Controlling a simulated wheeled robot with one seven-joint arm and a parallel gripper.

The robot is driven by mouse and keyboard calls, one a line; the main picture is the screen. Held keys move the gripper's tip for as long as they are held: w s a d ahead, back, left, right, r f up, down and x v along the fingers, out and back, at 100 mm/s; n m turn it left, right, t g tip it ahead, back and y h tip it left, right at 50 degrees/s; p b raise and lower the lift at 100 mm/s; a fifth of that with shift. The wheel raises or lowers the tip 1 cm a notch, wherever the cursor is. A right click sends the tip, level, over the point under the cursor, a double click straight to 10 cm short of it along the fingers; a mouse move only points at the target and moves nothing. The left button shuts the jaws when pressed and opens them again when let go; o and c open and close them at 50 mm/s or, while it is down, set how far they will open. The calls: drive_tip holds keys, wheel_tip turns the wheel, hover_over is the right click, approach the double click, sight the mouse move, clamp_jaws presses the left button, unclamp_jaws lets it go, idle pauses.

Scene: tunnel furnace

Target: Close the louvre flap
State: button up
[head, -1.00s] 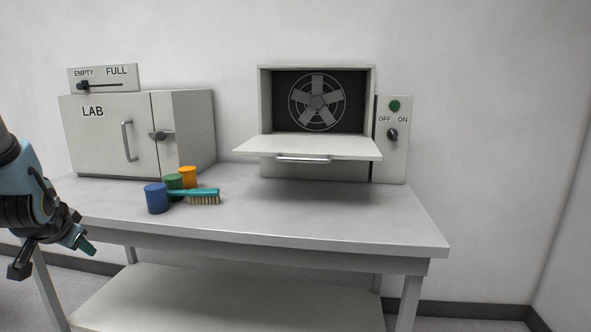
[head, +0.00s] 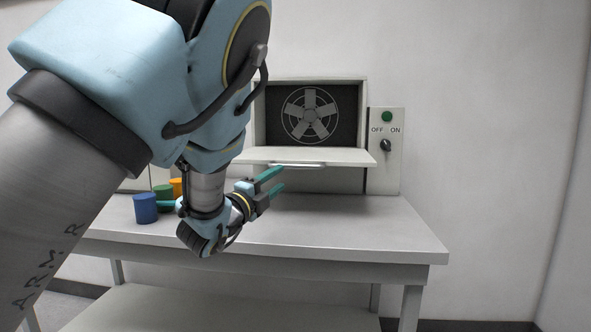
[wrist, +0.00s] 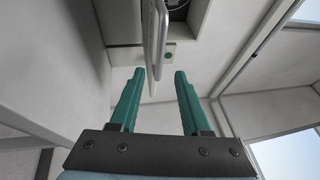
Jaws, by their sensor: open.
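The louvre flap (head: 330,156) is a pale panel hinged at the bottom of the fan opening (head: 310,115). It sticks out roughly level towards me, so the flap is open. Its metal bar handle (head: 298,166) runs along the front edge. My gripper (head: 277,182) is in front of the unit, just below and left of the handle, with teal fingers apart and empty. In the wrist view the gripper (wrist: 160,75) is open, and the flap's edge and handle (wrist: 158,40) lie ahead between the lines of the fingers, apparently not touched.
The switch panel (head: 384,160) with a green button and an OFF/ON knob is right of the opening. Blue, green and orange cylinders (head: 145,208) stand on the table's left, partly behind my arm. The table top (head: 360,225) on the right is clear.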

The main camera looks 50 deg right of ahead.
sight(296, 167)
drive_tip(key=p+x, duration=0.2)
drive_tip(key=x, duration=0.7)
drive_tip(key=shift+w+d, duration=0.1)
drive_tip(key=shift+d, duration=0.3)
drive_tip(key=shift+c, duration=0.4)
clamp_jaws()
idle(0.5)
